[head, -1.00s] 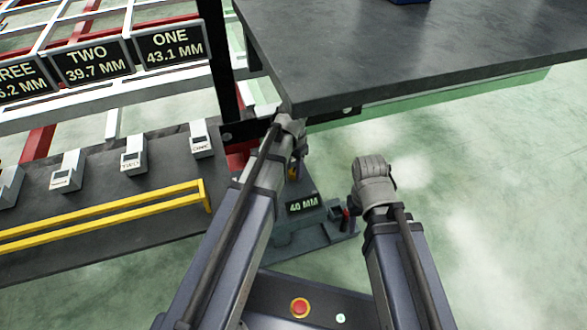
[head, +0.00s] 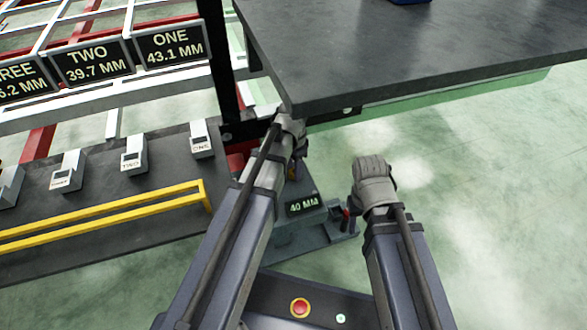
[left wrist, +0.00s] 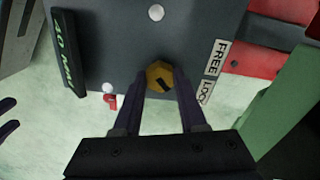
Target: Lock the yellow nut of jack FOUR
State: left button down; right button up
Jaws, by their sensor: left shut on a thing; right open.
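The yellow nut (left wrist: 157,79) sits on a dark grey plate (left wrist: 115,35) in the left wrist view. It carries a short, slanted black mark. My left gripper (left wrist: 160,82) is shut on this nut, a finger on each side. FREE (left wrist: 216,57) and LOCK (left wrist: 206,92) labels stand to the right of the nut. A 40 MM display (left wrist: 64,52) is at the left. In the head view my left gripper (head: 296,150) is below the table corner and mostly hides the nut. My right gripper (head: 370,168) is open and empty over the floor. No jack number is readable on this plate.
The dark tabletop (head: 400,50) overhangs close to my left wrist. A small red part (left wrist: 110,101) is near the plate edge. Signs ONE (head: 171,48) and TWO (head: 92,62), a yellow rail (head: 100,220) and small labelled boxes stand left. The floor at right is clear.

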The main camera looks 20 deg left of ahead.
pick_arm(q)
jog(key=shift+c, duration=2.3)
grip_release()
jog(key=shift+r, duration=0.1)
notch_tip(320, 180, up, 8)
jog(key=p, duration=0.8)
jog(key=shift+f, duration=0.2)
